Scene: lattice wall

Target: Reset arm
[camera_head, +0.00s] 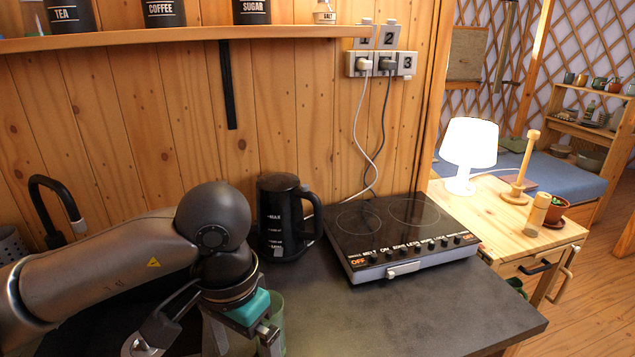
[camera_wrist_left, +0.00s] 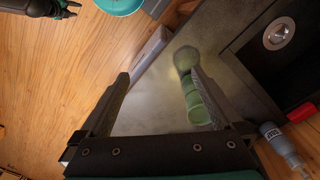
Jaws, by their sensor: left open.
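My left arm (camera_head: 110,250) reaches in from the left in the head view, bent over the counter (camera_head: 400,315). Its gripper (camera_wrist_left: 160,73) points down with the two fingers spread apart and nothing held between them. In the head view the wrist hides most of this gripper. A green cup (camera_wrist_left: 187,62) on the counter shows beside the right-hand finger in the wrist view; part of it is behind that finger. A dark gripper-like part (camera_wrist_left: 62,9), seemingly my right gripper, shows at the top left of the wrist view, too small to read its jaws.
A black kettle (camera_head: 284,215) stands close behind my left wrist. A cooktop (camera_head: 400,230) lies to its right. A shelf (camera_head: 190,36) runs above. A faucet (camera_head: 55,200) stands at the left. The counter's front right is clear. A lit lamp (camera_head: 468,150) stands on a side table.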

